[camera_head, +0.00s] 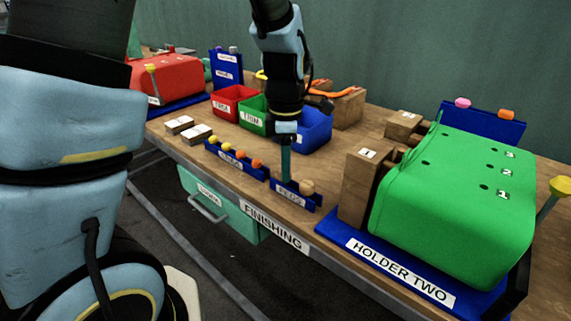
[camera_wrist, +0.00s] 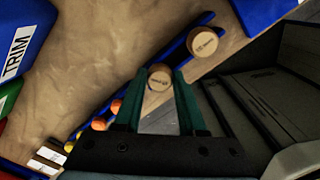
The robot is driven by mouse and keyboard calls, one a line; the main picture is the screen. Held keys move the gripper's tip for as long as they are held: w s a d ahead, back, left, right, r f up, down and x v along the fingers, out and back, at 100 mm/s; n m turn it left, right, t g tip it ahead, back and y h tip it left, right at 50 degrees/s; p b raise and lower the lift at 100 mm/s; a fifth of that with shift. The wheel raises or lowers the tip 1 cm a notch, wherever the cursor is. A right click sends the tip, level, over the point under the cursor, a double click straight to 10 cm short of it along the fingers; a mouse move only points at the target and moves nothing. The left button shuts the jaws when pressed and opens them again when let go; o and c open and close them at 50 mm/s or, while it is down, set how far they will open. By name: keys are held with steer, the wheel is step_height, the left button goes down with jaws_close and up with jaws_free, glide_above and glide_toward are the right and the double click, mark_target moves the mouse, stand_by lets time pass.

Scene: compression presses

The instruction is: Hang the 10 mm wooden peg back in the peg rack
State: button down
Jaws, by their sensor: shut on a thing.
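The blue peg rack (camera_head: 318,200), labelled PEGS, stands at the bench's front edge. One round-headed wooden peg (camera_head: 306,187) sits at its right part; its lettered head also shows in the wrist view (camera_wrist: 203,41). My gripper (camera_head: 285,176) points straight down at the left part of the rack. In the wrist view its green fingers (camera_wrist: 158,88) are shut on another wooden peg (camera_wrist: 159,77), whose lettered round head shows between the tips. The lettering is too small to read. The held peg's shaft is hidden, so I cannot tell whether it is in a slot.
A blue rack with yellow and orange knobs (camera_head: 232,161) stands just left. Red (camera_head: 228,108), green (camera_head: 247,118) and blue (camera_head: 318,130) bins are behind. A green block on HOLDER TWO (camera_head: 455,200) and a wooden block (camera_head: 357,190) stand close on the right.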

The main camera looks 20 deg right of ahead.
steer(key=shift+c, duration=2)
jaws_free()
step_height(320, 180, up, 11)
steer(key=a+f+m, duration=0.3)
steer(key=a+m, duration=0.2)
steer(key=a, duration=0.3)
steer(key=w+a+f+m+t, duration=0.1)
steer(key=a+f+m, duration=0.2)
steer(key=a, duration=0.6)
steer(key=a+f+m, duration=0.3)
steer(key=a+m, duration=0.4)
steer(key=a, duration=0.1)
steer(key=shift+w+a+t+b, duration=0.2)
steer(key=shift+a+t+b, duration=0.1)
steer(key=shift+a+b, duration=0.1)
